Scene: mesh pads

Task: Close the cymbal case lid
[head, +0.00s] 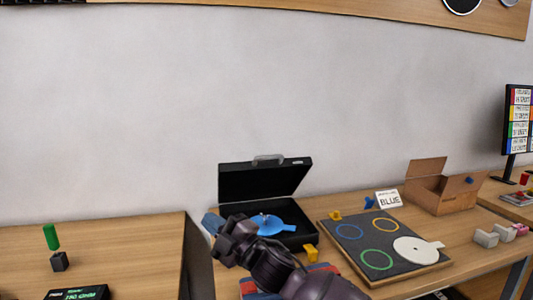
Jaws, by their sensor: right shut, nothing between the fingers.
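The black cymbal case stands on the table at centre with its lid (262,181) raised and leaning back toward the wall. A grey handle (267,159) sits on the lid's top edge. A round blue pad with a tab (270,224) lies in the case's base. My right gripper (229,240) is in front of the base's left part and hides some of it. It is shut and empty, below the raised lid. I cannot tell whether it touches the case. My left gripper is not in view.
A dark board (343,252) with coloured rings and a white round pad (412,250) lies right of the case. A yellow block (311,253) is close to the case's front right. A sign reading BLUE (388,200) and an open cardboard box (446,199) stand further right.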

